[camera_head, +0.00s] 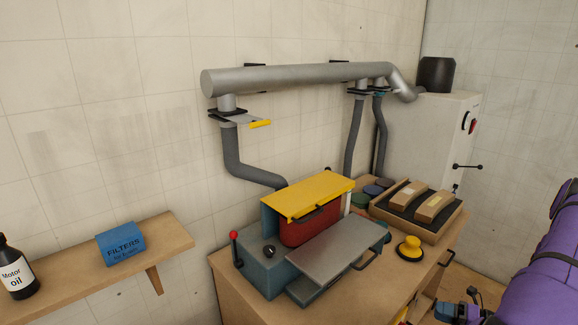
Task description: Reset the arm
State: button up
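My purple arm (545,255) is at the right edge, beside the wooden workbench. A small blue and purple end piece with a black part, which looks like my gripper (447,312), shows low at the bottom edge. It is partly cut off, and I cannot tell whether its fingers are apart or hold anything. It is in front of the bench, apart from the machine on top.
A sanding machine (335,262) with a yellow cover (308,194) stands on the workbench (235,290). A shelf (170,240) at left holds a blue filter box (121,243) and an oil bottle (17,272). A duct (290,78) runs along the wall.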

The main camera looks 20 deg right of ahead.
jog(key=w+a+r+n+g, duration=0.2)
jog(key=w+r+n+g, duration=0.15)
jog(key=r, duration=0.35)
jog(key=w+a+r+n+g+y, duration=0.1)
jog(key=w+a+r+n+g, duration=0.1)
jog(key=r+n, duration=0.35)
jog(key=w+a+r+n+g, duration=0.2)
jog(key=w+r+n+g, duration=0.1)
jog(key=r, duration=0.4)
jog(key=w+a+r+n+g+h, duration=0.1)
jog(key=a+r+n+g+h, duration=0.1)
jog(key=a+r+n, duration=0.45)
jog(key=a+r+n+g+h, duration=0.2)
jog(key=a+r+n, duration=0.2)
jog(key=r, duration=0.6)
jog(key=s+a+r+n+h, duration=0.4)
jog(key=s+a+r+n, duration=0.2)
jog(key=a+r+n, duration=0.45)
jog(key=s+a+r+n+t+h, duration=0.3)
jog(key=s+a+r+n+t, duration=0.2)
jog(key=s, duration=0.6)
notch_tip(320, 180, up, 3)
jog(key=a+n, duration=0.2)
jog(key=n, duration=0.1)
jog(key=shift+s+n+h, duration=0.2)
jog(key=shift+n+h, duration=0.2)
